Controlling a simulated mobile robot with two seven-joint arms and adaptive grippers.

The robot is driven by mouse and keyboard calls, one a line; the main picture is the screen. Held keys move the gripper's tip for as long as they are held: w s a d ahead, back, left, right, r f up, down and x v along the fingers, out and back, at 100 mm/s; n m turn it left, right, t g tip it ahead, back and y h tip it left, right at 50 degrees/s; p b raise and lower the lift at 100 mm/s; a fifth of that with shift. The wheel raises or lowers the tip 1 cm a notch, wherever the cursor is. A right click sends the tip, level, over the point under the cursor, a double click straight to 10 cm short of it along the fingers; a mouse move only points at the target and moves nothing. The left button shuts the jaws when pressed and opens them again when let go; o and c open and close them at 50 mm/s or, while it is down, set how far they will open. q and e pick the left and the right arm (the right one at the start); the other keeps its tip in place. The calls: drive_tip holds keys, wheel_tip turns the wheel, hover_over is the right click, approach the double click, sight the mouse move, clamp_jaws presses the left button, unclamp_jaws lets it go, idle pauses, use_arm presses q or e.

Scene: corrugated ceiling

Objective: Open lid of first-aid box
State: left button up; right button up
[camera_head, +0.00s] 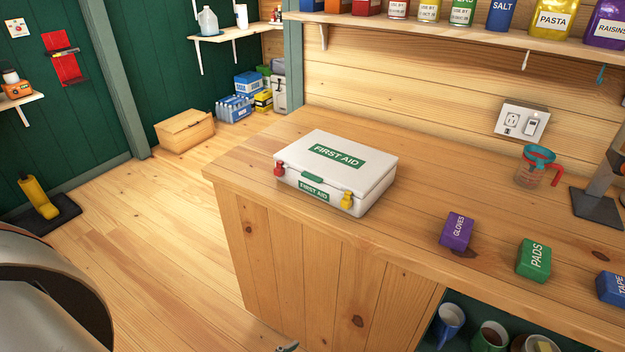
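The white first-aid box (336,172) sits on the wooden counter with its lid (340,155) closed. The lid has a green "FIRST AID" label. A red latch (279,169), a green handle (312,177) and a yellow latch (346,200) are on its front side.
Purple gloves (456,231), green pads (533,260) and blue tape (612,288) packs lie on the counter (420,195) to the right. A measuring cup (532,168) stands behind them. Shelved goods hang above. Counter around the box is clear.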

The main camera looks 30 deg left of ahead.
use_arm(q)
drive_tip(key=o, duration=0.4)
drive_tip(key=w+a+r+t, duration=0.1)
drive_tip(key=w+a+r, duration=0.1)
drive_tip(key=w+r, duration=0.2)
drive_tip(key=w+a+r+n+t, duration=0.1)
drive_tip(key=w+a+r+t, duration=0.1)
drive_tip(key=w+r, duration=0.2)
drive_tip(key=w+a+r+t+p, duration=0.1)
drive_tip(key=w+a+r+t, duration=0.1)
drive_tip(key=w+r, duration=0.2)
drive_tip(key=shift+w+a+r, duration=0.1)
drive_tip(key=shift+w+r, duration=0.05)
drive_tip(key=shift+r, duration=0.1)
drive_tip(key=n+t+h, duration=0.1)
drive_tip(key=t, duration=0.5)
approach(310, 180)
drive_tip(key=shift+w+r+p, duration=0.45)
drive_tip(key=shift+w+p, duration=0.05)
drive_tip(key=shift+w, duration=0.1)
drive_tip(key=x, duration=0.6)
drive_tip(key=shift+w+p, duration=0.4)
drive_tip(key=c, duration=1.6)
